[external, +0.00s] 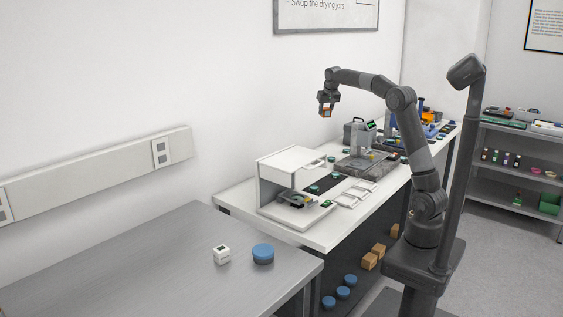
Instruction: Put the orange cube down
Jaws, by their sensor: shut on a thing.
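The orange cube (326,113) is small and sits between the fingers of my gripper (327,109). My gripper points down and is shut on the cube, holding it in the air well above the white bench (233,199). Part of the cube is hidden by the fingers. Nothing touches the cube from below.
A white box-like instrument (278,163) stands at the bench's near end. A grey machine (358,133) and several small items stand farther along. A metal table (130,265) at front left holds a white cube (222,254) and a blue-lidded jar (263,253); much of it is bare.

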